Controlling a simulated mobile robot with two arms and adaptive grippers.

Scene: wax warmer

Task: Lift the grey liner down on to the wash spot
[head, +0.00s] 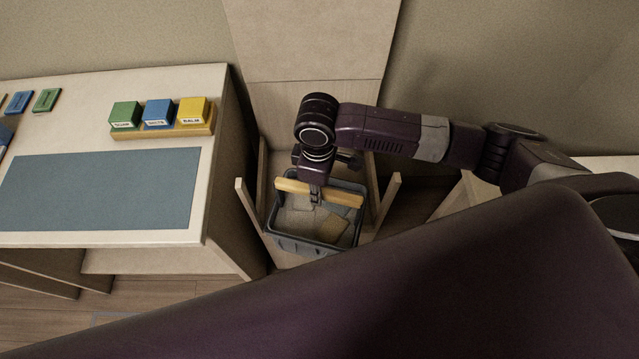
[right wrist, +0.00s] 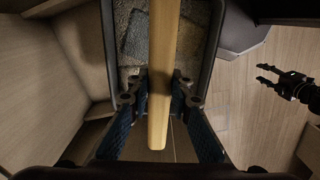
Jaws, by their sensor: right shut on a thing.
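The grey liner (head: 281,243) is an open tub with a pale wooden bar handle (head: 338,196). It sits between the wooden arms of a chair-like stand, with several flat tan and grey pieces inside. I cannot tell whether it rests on the stand or hangs just above it. My right gripper (head: 315,195) is shut on the handle from above; in the right wrist view its fingers (right wrist: 158,92) flank the bar. My left gripper (right wrist: 268,75) shows in the right wrist view with fingers apart, away from the liner. A thin bluish outline (head: 110,319) on the floor may be the wash spot.
The wooden stand (head: 245,208) has posts close on both sides of the liner. A table (head: 140,85) on the left bears a blue mat (head: 100,190) and a tray (head: 165,131) of green, blue and yellow boxes. My dark purple arm hides much of the floor in front.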

